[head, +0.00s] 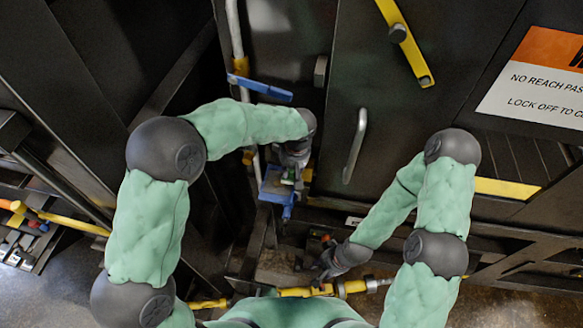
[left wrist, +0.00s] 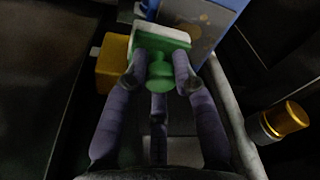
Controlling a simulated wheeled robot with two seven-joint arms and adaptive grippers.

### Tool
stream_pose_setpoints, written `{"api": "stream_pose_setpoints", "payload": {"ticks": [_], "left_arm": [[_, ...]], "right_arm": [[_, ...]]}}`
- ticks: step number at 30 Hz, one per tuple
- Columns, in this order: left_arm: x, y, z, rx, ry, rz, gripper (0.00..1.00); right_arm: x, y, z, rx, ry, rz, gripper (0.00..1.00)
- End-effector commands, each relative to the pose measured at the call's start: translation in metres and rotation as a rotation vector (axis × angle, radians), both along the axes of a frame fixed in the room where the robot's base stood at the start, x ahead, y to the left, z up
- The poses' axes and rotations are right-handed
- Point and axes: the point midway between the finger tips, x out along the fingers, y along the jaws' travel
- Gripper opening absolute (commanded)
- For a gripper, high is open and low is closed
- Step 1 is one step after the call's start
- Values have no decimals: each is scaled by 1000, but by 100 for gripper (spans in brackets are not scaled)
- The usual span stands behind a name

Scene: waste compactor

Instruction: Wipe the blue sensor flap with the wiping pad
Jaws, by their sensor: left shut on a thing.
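My left gripper (head: 292,168) is shut on the wiping pad's green knob (left wrist: 160,72). The wiping pad (left wrist: 160,38) has a green back and a white pad layer facing away from the gripper. The blue sensor flap (left wrist: 222,8) is right behind the pad in the left wrist view, with a brownish stain on its grey-blue face. The pad is at the flap's near edge; I cannot tell whether they touch. In the head view the flap (head: 272,190) is below the left gripper. My right gripper (head: 322,270) is low in the middle; its jaws are too small to read.
A blue lever (head: 260,87) sits on the pale vertical pipe (head: 236,40). A yellow fitting (left wrist: 115,62) is left of the pad, and a yellow-capped part (left wrist: 284,120) is at right. A dark cabinet door with a grey handle (head: 355,145) stands right of the left gripper.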

Motion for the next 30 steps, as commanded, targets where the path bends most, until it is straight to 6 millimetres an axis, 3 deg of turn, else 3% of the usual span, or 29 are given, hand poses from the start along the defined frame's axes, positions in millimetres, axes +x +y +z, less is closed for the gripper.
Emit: {"api": "stream_pose_setpoints", "payload": {"ticks": [30], "left_arm": [[0, 0, -12, 0, 0, -1, 1]], "right_arm": [[0, 0, -13, 0, 0, 0, 37]]}}
